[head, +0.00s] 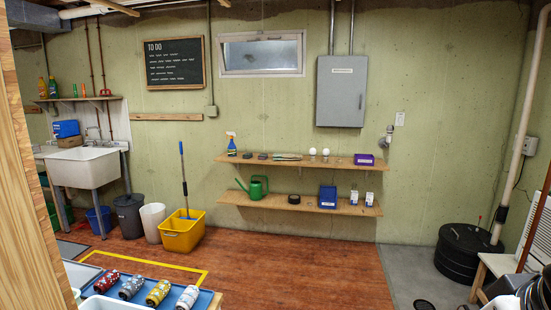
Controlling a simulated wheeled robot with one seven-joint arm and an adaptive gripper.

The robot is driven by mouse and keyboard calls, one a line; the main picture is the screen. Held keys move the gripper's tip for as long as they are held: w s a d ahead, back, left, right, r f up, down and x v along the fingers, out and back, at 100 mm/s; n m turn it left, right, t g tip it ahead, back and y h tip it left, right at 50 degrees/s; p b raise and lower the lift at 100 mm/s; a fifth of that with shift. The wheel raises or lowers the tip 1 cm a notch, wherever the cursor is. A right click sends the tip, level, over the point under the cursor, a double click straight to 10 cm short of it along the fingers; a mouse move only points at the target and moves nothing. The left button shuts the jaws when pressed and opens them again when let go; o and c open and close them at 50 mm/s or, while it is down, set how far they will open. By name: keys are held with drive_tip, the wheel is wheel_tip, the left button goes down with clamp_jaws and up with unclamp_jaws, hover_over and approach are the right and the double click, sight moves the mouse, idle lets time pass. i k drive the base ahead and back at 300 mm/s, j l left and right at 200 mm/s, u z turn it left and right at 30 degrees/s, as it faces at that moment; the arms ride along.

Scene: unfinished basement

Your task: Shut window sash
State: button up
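The window (262,54) is a small, wide, light-framed unit set high in the green concrete wall in the head view. Its sash shows a pale, cloudy pane and a small handle or latch at the top middle. The sash seems to sit at a slight tilt in its frame, but I cannot tell for sure how far it stands open. My gripper is not in view.
Below the window, two wall shelves (300,163) hold bottles, bulbs and boxes. A yellow mop bucket (182,232) stands to the left. A grey electrical cabinet (341,92) hangs right of the window. Reddish floor (300,270) before the shelves is clear.

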sight(297, 37)
drive_tip(key=i+l, duration=0.2)
drive_tip(key=i, duration=0.55)
drive_tip(key=i+l+z, duration=0.1)
drive_tip(key=i, duration=1.6)
drive_tip(key=i+u, duration=0.1)
drive_tip(key=i, duration=0.8)
drive_tip(key=i+j+u, duration=0.1)
drive_tip(key=i+u, duration=0.2)
drive_tip(key=i, duration=0.45)
drive_tip(key=i+u, duration=0.35)
drive_tip(key=i, duration=0.4)
